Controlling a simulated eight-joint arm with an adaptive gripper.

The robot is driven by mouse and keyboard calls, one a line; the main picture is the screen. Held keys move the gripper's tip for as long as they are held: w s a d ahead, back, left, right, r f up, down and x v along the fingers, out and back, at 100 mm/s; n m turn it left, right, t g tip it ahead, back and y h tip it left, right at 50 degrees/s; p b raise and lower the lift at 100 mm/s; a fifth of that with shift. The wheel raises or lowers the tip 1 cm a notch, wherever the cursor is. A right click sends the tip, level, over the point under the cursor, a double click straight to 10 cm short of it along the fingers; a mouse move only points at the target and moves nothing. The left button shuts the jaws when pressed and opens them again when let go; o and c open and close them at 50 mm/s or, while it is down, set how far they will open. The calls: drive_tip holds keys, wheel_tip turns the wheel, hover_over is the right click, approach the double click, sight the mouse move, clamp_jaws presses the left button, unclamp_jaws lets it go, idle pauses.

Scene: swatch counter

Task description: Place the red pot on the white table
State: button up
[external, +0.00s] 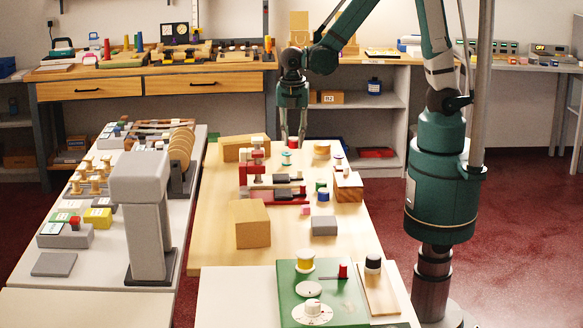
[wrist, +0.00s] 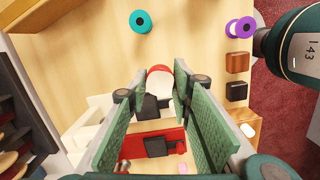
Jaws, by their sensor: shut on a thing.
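My gripper (external: 294,142) hangs above the far part of the wooden table, its fingers pointing down. In the wrist view, a small thing with a red rim and whitish body (wrist: 160,73) shows between the fingertips; it appears to be the red pot, held by my gripper (wrist: 158,82). A dark part shows below it there. A white table (external: 235,290) stands at the front, and a long whitish table (external: 110,260) runs along the left; which one the task means is unclear.
A red and white apparatus (external: 272,190) stands on the wooden table (external: 205,225), near my gripper. A teal spool (wrist: 140,22), a purple spool (wrist: 240,27) and cardboard boxes (external: 252,224) are around it. A tall grey stand (external: 145,215) rises on the left table.

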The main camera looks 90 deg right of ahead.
drive_tip(key=shift+w, duration=0.15)
drive_tip(key=w+a+r+m+g+y+p, duration=0.15)
drive_tip(key=w+m, duration=0.45)
drive_tip(key=w, duration=0.6)
drive_tip(key=w+a+r+m+h+p, duration=0.15)
drive_tip(key=w+m, duration=0.45)
drive_tip(key=w, duration=0.6)
wheel_tip(320, 180, down, 6)
drive_tip(key=a+m+y+b, duration=0.1)
drive_tip(key=m+b, duration=0.2)
drive_tip(key=shift+w+a+f+m, duration=0.2)
drive_tip(key=shift+w+a+m, duration=0.2)
drive_tip(key=shift+w, duration=0.05)
drive_tip(key=shift+r, duration=0.2)
